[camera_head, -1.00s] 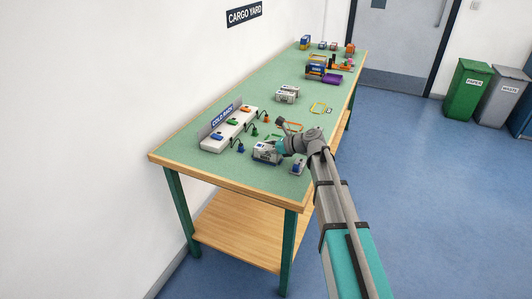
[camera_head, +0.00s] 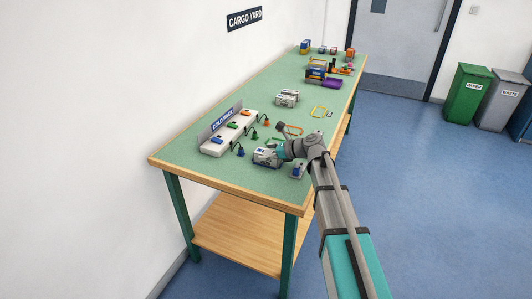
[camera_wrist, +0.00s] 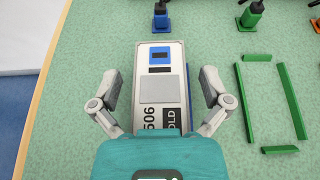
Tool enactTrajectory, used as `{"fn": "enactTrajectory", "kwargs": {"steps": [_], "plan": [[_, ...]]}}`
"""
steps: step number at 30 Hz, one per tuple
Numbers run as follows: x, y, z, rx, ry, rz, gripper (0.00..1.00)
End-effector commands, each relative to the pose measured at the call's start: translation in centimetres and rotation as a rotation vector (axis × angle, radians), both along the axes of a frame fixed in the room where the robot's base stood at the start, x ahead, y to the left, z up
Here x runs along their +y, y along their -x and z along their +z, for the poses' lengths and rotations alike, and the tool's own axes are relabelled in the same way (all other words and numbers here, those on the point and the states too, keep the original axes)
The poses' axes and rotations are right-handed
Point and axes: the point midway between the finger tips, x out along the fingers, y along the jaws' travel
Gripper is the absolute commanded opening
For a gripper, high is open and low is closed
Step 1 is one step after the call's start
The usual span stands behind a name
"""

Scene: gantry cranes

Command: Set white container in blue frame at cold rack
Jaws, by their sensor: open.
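The white container (camera_wrist: 160,88) has a blue patch, a dark label and black and white markings on top. It also shows on the near part of the table (camera_head: 266,157) in the head view. A narrow blue strip, seemingly the blue frame (camera_wrist: 188,95), shows along its right side; the rest is hidden, so I cannot tell if the container is fully seated. My gripper (camera_wrist: 161,88) is open, with one finger on each side of the container and visible gaps to both.
A green frame (camera_wrist: 244,100) lies to the right. A blue plug (camera_wrist: 161,20) and a green plug (camera_wrist: 251,14) stand beyond. The cold rack (camera_head: 228,133) is at the table's left side.

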Motion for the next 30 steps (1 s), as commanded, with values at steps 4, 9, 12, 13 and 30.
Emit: {"fn": "enactTrajectory", "kwargs": {"steps": [4, 9, 12, 13, 30], "plan": [[0.0, 0.0, 0.0, 0.0, 0.0, 0.0, 0.98], [0.0, 0.0, 0.2, 0.0, 0.0, 0.0, 0.98], [-0.2, 0.1, 0.5, 0.0, 0.0, -0.001, 0.98], [-0.5, 0.2, 0.6, 0.001, 0.0, -0.001, 0.98], [-7.8, 2.7, 3.9, 0.0, 0.0, -0.002, 0.98]]}}
